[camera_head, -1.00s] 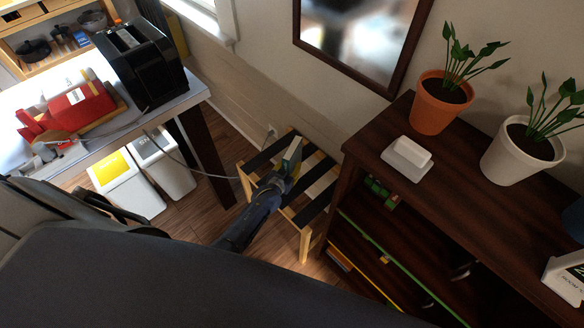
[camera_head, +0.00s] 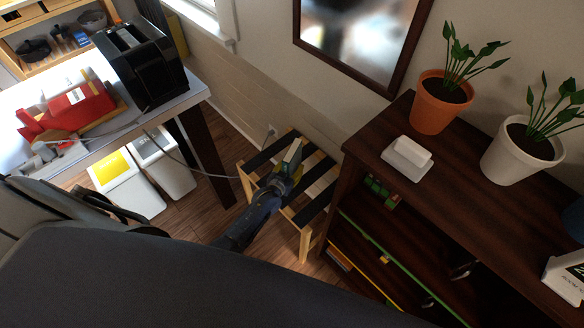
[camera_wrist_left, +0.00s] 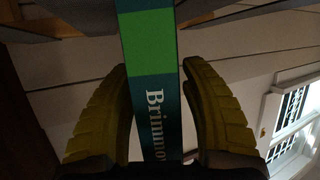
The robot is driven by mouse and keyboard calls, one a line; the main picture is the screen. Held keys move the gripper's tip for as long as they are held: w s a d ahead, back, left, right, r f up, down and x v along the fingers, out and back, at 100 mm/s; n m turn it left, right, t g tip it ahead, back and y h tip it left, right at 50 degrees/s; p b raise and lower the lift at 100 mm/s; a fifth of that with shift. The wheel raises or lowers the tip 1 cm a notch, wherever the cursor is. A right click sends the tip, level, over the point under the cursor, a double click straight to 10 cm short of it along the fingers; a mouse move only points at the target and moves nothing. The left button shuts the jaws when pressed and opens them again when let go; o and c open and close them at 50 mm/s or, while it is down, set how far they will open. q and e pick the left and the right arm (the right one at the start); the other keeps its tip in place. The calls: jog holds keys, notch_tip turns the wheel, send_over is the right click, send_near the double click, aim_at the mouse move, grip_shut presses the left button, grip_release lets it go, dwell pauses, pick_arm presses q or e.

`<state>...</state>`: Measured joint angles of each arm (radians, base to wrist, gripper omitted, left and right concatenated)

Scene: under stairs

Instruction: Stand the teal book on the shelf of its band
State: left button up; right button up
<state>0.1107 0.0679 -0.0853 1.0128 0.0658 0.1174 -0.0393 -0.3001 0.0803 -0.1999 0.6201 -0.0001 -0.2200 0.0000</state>
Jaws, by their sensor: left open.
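The teal book (camera_head: 292,151) stands up from the slatted wooden rack in the head view, partly hidden by my gripper. In the left wrist view its teal spine (camera_wrist_left: 154,112) has a bright green band and white lettering beginning "Brimmo". My left gripper (camera_head: 287,174) is open, with its yellow fingers (camera_wrist_left: 157,80) on either side of the spine. A gap shows by the right finger; contact at the left finger is unclear. The dark bookcase (camera_head: 350,186) has a green-edged shelf (camera_head: 385,257) and a yellow-edged shelf (camera_head: 368,279) below it. My right gripper is not in view.
The slatted rack (camera_head: 254,163) stands between the table (camera_head: 195,95) and the bookcase. Two bins (camera_head: 126,185) stand under the table. A cable hangs near the rack.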

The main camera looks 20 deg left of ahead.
pick_arm(q)
jog(key=shift+r, duration=0.15)
